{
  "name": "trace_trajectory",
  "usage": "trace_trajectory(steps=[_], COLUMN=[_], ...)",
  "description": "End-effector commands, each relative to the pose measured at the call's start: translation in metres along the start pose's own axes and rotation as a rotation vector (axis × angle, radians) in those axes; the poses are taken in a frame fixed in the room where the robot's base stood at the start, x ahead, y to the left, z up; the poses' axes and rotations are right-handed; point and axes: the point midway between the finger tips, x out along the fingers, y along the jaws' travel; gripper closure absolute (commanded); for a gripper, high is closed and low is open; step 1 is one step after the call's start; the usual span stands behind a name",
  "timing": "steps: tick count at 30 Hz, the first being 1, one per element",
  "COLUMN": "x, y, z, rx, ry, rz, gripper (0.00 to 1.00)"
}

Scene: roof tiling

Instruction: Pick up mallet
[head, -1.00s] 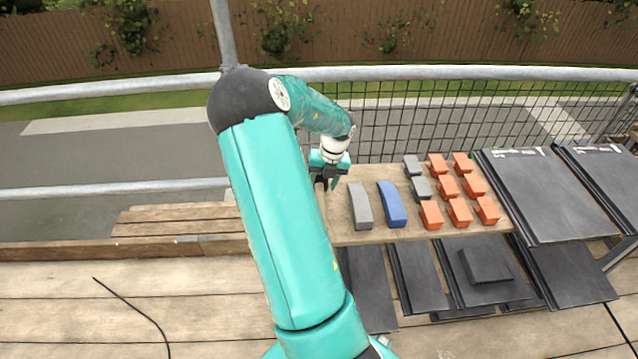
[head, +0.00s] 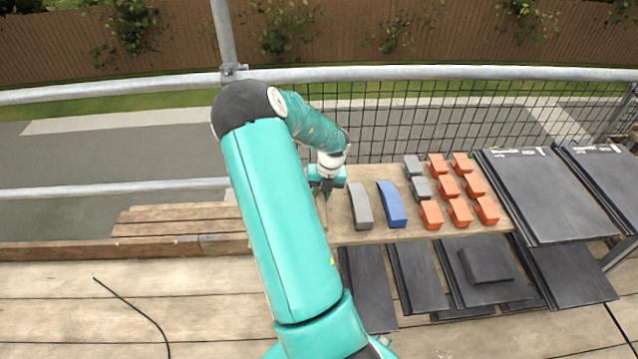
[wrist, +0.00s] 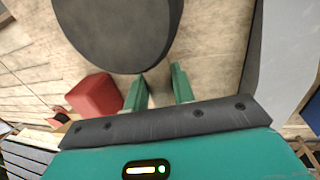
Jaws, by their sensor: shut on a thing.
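The mallet's dark, round head (wrist: 115,30) fills the upper left of the wrist view, just beyond the fingertips. Its handle is not clearly visible. In the head view my arm hides most of the mallet. My gripper (head: 326,190) is low at the left end of the wooden table (head: 350,238). In the wrist view both green fingers of my gripper (wrist: 159,88) show close together beside the dark head. They are shut on the mallet, though the exact place of contact is hard to see.
A grey block (head: 361,206) and a blue block (head: 392,204) lie just right of my gripper. Several orange blocks (head: 460,211) stand farther right. Dark tiles (head: 545,190) lean beyond them. A red object (wrist: 95,95) is left of the fingers. A railing (head: 450,73) runs behind.

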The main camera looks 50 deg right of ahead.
Motion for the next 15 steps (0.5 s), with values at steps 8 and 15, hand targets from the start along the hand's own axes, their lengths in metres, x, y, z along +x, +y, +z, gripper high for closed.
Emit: trace_trajectory(steps=[8,15], x=[-0.002,-0.014], y=[0.0,0.003], z=[0.001,0.001], rx=[-0.001,-0.002], ry=[-0.002,-0.004], rz=[0.0,0.001], gripper=[1.0,1.0])
